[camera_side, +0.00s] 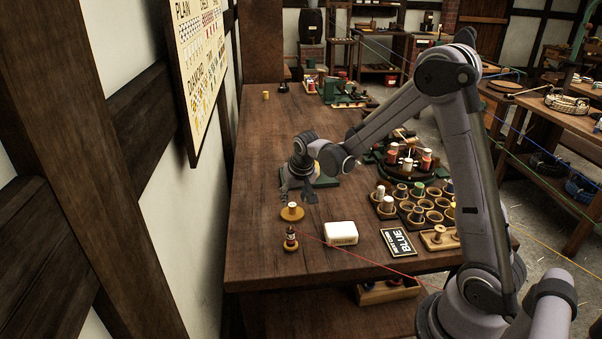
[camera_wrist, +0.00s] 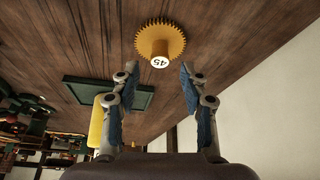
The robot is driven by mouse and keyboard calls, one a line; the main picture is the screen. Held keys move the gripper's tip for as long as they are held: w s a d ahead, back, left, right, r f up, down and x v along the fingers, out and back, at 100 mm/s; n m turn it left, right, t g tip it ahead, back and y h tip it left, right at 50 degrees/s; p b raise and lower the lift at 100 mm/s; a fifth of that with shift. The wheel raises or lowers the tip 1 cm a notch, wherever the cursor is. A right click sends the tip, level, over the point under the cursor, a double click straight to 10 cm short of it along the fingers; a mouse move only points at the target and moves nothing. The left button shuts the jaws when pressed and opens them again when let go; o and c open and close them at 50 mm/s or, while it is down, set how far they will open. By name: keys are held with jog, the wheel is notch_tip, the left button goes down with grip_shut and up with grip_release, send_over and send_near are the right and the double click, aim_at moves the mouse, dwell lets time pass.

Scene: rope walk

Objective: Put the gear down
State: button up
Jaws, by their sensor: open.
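The gear (camera_side: 292,214) is a yellow-brown toothed wheel with an upright hub. It lies flat on the bench in the side view. In the wrist view the gear (camera_wrist: 172,28) shows its teeth, and its pale hub end reads "45". My gripper (camera_side: 299,198) points down just above the gear. In the wrist view my gripper (camera_wrist: 158,70) has its two blue-padded fingers spread apart, with nothing between the pads. The gear sits just beyond the fingertips and looks apart from them.
A dark spool (camera_side: 290,240), a white block (camera_side: 341,233) and a "BLUE" card (camera_side: 398,242) lie nearby. A red line (camera_side: 385,270) crosses the bench front. A green plate (camera_side: 325,181) is behind my gripper. Cups (camera_side: 433,215) stand right. The bench's left side is clear.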

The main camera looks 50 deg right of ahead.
jog(key=s+a+r+n+t, duration=0.2)
jog(key=s+a+r+n, duration=0.1)
jog(key=s+a+r, duration=0.65)
jog(key=s+a+r+n+y, duration=0.1)
jog(key=s+a, duration=0.1)
jog(key=s, duration=0.3)
jog(key=s+a+r+n+t+y, duration=0.1)
jog(key=s+a+n, duration=0.1)
jog(key=s, duration=0.3)
jog(key=shift+s+a+r, duration=0.2)
jog(key=shift+a+r, duration=0.15)
jog(key=shift+a, duration=0.25)
